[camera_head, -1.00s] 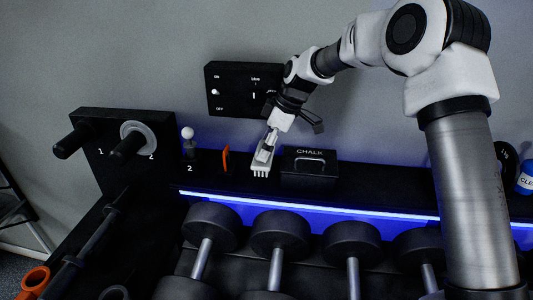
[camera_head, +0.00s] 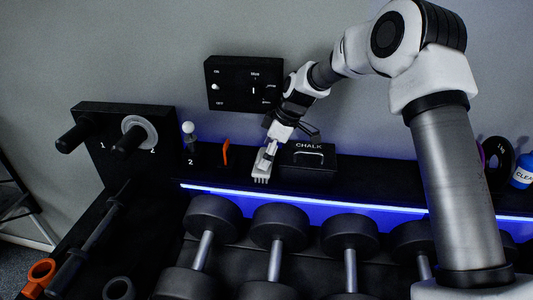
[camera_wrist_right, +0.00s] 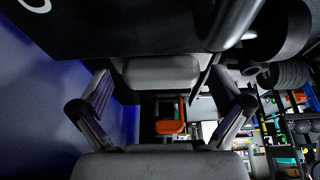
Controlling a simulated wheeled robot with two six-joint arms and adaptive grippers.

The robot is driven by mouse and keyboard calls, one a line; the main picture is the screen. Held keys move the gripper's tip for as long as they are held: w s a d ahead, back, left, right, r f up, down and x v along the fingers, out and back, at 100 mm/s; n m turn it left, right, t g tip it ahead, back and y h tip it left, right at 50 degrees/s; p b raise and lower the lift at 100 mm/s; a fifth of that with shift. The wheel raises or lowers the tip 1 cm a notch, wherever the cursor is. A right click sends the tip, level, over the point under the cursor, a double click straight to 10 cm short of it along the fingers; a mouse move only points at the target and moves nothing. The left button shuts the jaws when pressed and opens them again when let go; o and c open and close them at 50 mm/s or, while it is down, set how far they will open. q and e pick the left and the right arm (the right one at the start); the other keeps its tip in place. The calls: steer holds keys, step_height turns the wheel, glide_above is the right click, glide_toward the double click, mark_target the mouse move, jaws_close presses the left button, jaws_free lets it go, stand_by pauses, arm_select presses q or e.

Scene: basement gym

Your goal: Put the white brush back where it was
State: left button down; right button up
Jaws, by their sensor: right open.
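The white brush (camera_head: 262,172) shows in the head view at the lower end of my right gripper (camera_head: 270,150), bristles down, over the black shelf just left of the black CHALK box (camera_head: 308,172). I cannot tell whether the bristles touch the shelf. In the right wrist view, the two fingers of my right gripper (camera_wrist_right: 160,80) are spread apart. A pale block (camera_wrist_right: 158,72), likely part of the brush, lies between them with gaps on both sides. My left gripper is not in view.
An orange item (camera_head: 226,152) and a white-knobbed post (camera_head: 189,132) stand left on the shelf. Dumbbells (camera_head: 212,222) line the rack in front, below a blue light strip (camera_head: 330,202). A switch panel (camera_head: 243,84) hangs on the wall behind. A blue bottle (camera_head: 523,172) stands far right.

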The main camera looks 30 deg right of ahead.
mark_target(311, 158)
steer(key=shift+r, duration=0.1)
steer(key=shift+r, duration=0.2)
steer(key=b+v, duration=0.2)
steer(key=shift+s+d+r, duration=0.15)
steer(key=shift+d+r, duration=0.1)
steer(key=shift+r, duration=0.05)
steer(key=s+d, duration=0.2)
steer(key=d, duration=0.1)
steer(key=s+d+b, duration=0.1)
steer(key=s+d, duration=0.1)
steer(key=d, duration=0.1)
steer(key=s+d+b, duration=0.1)
steer(key=s+d, duration=0.1)
steer(key=d, duration=0.1)
steer(key=shift+s, duration=0.3)
steer(key=shift+s+d, duration=0.2)
steer(key=shift+s, duration=0.05)
steer(key=shift+r, duration=0.1)
steer(key=shift+s, duration=0.1)
